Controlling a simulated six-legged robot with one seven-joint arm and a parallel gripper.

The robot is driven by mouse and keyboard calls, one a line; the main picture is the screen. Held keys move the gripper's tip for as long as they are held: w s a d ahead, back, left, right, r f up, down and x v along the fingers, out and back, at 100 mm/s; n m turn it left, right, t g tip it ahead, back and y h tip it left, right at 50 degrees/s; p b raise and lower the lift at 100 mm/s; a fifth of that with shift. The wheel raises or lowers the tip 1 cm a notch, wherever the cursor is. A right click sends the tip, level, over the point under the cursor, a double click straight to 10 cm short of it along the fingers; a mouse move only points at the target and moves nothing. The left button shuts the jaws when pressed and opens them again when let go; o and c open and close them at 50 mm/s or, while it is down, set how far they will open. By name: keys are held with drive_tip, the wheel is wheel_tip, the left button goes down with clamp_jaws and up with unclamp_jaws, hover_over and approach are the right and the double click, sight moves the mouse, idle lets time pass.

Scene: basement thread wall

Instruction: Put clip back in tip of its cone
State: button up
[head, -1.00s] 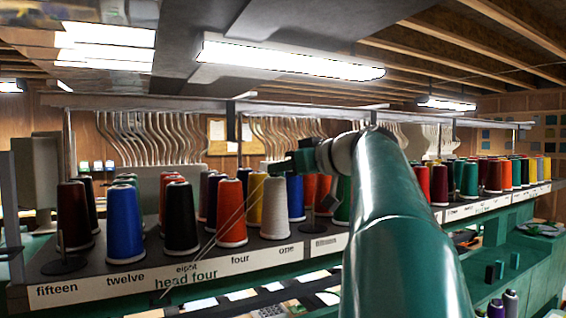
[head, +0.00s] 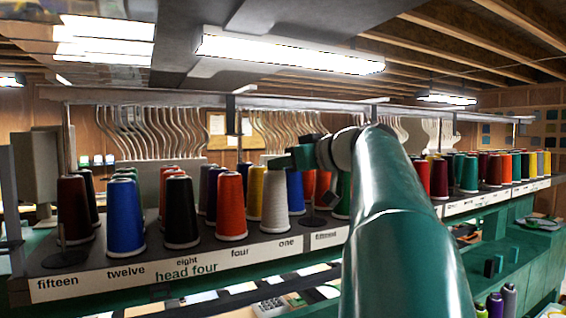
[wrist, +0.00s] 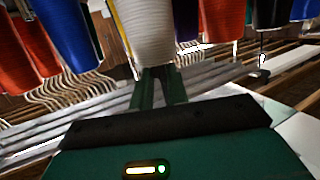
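The pale grey-white cone (head: 276,205) stands on the rack above the label "one". In the wrist view the picture is inverted, and the same cone (wrist: 152,35) points its narrow end down toward my gripper (wrist: 158,72). The two green fingers lie close together with a narrow gap at that end; I cannot tell whether they touch it. In the head view my gripper (head: 272,163) is just above the cone's top. I cannot make out a clip between the fingers or on the cone, so what they hold is unclear.
A red cone (head: 231,208) stands left of the pale one and a blue cone (head: 295,190) just behind it to the right. Black (head: 181,213) and blue (head: 125,217) cones stand farther left. A metal rail (head: 180,97) runs above the rack.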

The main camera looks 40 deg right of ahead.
drive_tip(key=o, duration=0.4)
drive_tip(key=v, duration=1.4)
drive_tip(key=shift+w+r, duration=0.1)
drive_tip(key=shift+w, duration=0.1)
drive_tip(key=w+a+f+m+g+y, duration=0.1)
drive_tip(key=w+a+f+g, duration=0.2)
drive_tip(key=a+f, duration=0.6)
drive_tip(key=w+a+f+m+g+y, duration=0.1)
drive_tip(key=w+a+f+m+g, duration=0.2)
drive_tip(key=a+f, duration=0.6)
drive_tip(key=s+a+f+n+g+h, duration=0.1)
drive_tip(key=s+a+f, duration=0.1)
drive_tip(key=a+f, duration=0.3)
drive_tip(key=s+a+f+n+g+h, duration=0.1)
drive_tip(key=a+f, duration=0.4)
drive_tip(key=f, duration=0.6)
drive_tip(key=s+a+f+g+h, duration=0.1)
drive_tip(key=s+a+f, duration=0.3)
drive_tip(key=f, duration=0.4)
drive_tip(key=shift+a+f+n+g+h, duration=0.3)
drive_tip(key=shift+a+n+g, duration=0.1)
drive_tip(key=shift+g, duration=0.2)
